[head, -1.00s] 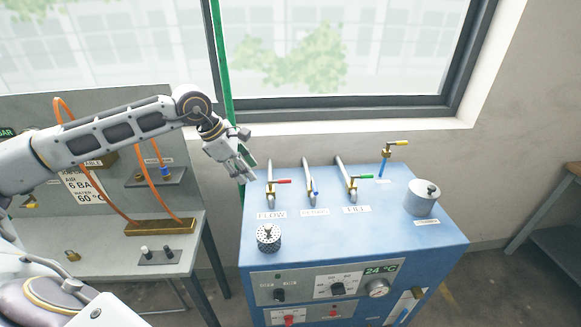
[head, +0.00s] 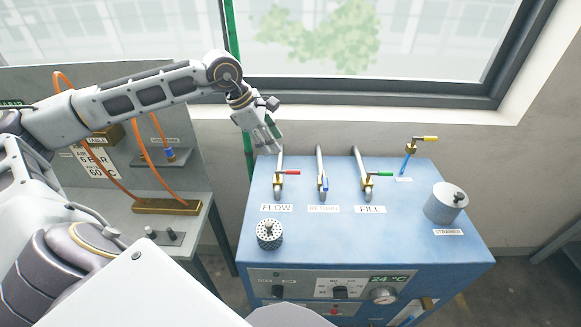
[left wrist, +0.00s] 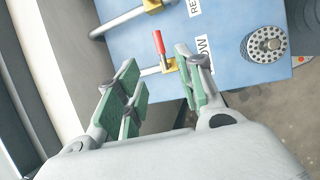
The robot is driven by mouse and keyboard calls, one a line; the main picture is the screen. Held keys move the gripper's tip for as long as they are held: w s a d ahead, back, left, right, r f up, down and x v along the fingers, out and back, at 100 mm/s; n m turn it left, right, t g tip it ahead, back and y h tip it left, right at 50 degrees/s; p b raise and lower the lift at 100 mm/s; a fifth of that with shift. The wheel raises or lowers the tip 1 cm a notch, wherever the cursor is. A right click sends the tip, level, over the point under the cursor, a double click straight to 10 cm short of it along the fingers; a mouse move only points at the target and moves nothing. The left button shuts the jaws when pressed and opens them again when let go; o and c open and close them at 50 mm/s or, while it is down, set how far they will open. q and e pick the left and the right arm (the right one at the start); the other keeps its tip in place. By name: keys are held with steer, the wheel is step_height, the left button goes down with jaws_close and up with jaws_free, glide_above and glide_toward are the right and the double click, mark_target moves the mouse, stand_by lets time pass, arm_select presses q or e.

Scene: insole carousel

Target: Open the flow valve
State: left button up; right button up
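The flow valve has a red lever (head: 289,173) on a brass body at the left pipe of the blue machine (head: 390,235). The FLOW label (head: 276,208) lies in front of it. In the head view the red lever points right, across the pipe. My left gripper (head: 270,143) hangs above and behind that pipe, apart from the lever. In the left wrist view my left gripper (left wrist: 160,95) is open, with green-padded fingers spread. The red lever (left wrist: 159,42) shows beyond the fingertips, with nothing held. My right gripper is not in view.
The return valve has a blue lever (head: 325,184), and the fill valve a green one (head: 379,173). A yellow-handled valve (head: 424,139) stands at the back right. A perforated cylinder (head: 269,234) and a strainer pot (head: 446,202) stand on top. A window is behind.

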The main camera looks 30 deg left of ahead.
arm_select(q)
steer(key=p, duration=0.2)
glide_above(290, 171)
steer(key=s+a, duration=0.1)
steer(key=s, duration=0.1)
steer(key=shift+f, duration=4)
steer(key=shift+p+x, duration=0.4)
steer(key=shift+x, duration=1.5)
steer(key=shift+w+f, duration=0.35)
steer(key=shift+f, duration=0.3)
jaws_close()
